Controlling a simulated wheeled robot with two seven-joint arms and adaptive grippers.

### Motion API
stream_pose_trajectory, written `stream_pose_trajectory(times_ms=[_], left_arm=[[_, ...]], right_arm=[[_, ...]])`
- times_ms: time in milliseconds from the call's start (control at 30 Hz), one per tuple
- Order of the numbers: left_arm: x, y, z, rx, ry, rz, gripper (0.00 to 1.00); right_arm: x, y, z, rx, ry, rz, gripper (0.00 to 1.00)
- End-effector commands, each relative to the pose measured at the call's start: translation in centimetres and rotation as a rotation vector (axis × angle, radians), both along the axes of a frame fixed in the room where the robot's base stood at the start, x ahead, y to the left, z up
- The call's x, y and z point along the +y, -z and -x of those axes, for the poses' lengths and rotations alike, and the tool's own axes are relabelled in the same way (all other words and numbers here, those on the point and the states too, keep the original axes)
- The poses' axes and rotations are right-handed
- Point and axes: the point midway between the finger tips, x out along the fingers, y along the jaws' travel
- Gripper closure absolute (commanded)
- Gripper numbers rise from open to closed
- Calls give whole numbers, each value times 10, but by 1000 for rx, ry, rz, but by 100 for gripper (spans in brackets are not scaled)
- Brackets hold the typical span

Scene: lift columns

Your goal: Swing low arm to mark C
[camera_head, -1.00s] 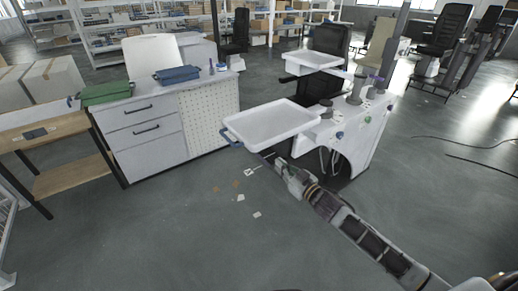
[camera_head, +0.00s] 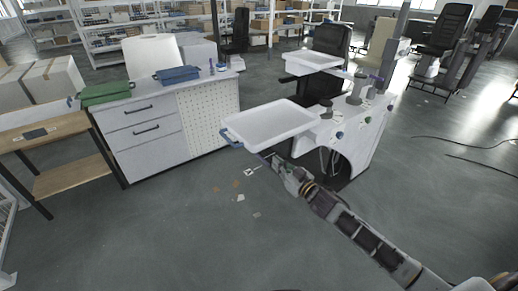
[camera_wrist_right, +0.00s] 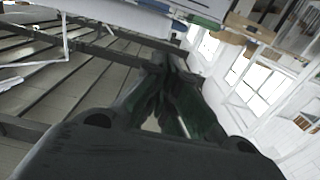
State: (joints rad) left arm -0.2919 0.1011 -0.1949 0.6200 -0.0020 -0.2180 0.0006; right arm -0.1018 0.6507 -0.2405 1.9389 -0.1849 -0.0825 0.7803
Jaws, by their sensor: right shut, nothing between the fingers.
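The low arm carries a white tray (camera_head: 268,126) with a blue handle (camera_head: 231,142) at its left corner. A higher, smaller white tray (camera_head: 313,60) is behind it to the right. Both stand by the white column unit (camera_head: 362,125). My right gripper (camera_head: 272,161) is just below the low tray's near edge, shut and empty; I cannot tell whether it touches. In the right wrist view its dark fingers (camera_wrist_right: 172,75) are together. Mark C cannot be read in either view. My left gripper is not in view.
A white drawer cabinet (camera_head: 150,130) with green (camera_head: 105,94) and blue (camera_head: 177,75) bins stands left. A wooden table (camera_head: 55,160) is at far left. Small scraps (camera_head: 240,198) lie on the floor. Dark cables (camera_head: 460,142) lie at right.

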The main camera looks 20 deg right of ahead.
Motion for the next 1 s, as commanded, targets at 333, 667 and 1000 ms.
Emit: stream_pose_trajectory(times_ms=[333, 667, 1000], left_arm=[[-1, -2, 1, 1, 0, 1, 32], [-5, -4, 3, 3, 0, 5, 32], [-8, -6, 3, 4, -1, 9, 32]], right_arm=[[7, -1, -22, -1, 1, 0, 100], [15, -1, -42, 0, 1, 0, 100], [23, -1, -64, -1, 1, 0, 100]])
